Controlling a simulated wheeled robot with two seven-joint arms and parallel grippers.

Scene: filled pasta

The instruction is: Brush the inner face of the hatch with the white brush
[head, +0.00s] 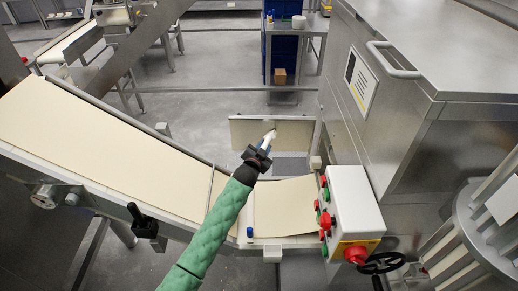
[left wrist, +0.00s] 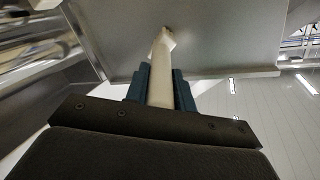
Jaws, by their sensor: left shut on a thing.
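The hatch (head: 247,131) is a flat, pale panel standing beyond the conveyor, left of the big steel machine. In the left wrist view the hatch (left wrist: 220,35) fills the upper middle as a grey face. My left gripper (head: 258,157) is shut on the white brush (head: 269,138), in front of the hatch. In the left wrist view the brush (left wrist: 160,82) points away from the fingers, its head against the panel's face in the picture. I cannot tell whether it touches. The fingers hide the handle's lower part. My right gripper is in neither view.
A cream conveyor belt (head: 120,130) slopes down from the left and runs under my left arm. A white control box (head: 352,205) with red and green buttons stands right of the arm, beside the steel machine (head: 440,130). Open floor (head: 215,85) lies behind the hatch.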

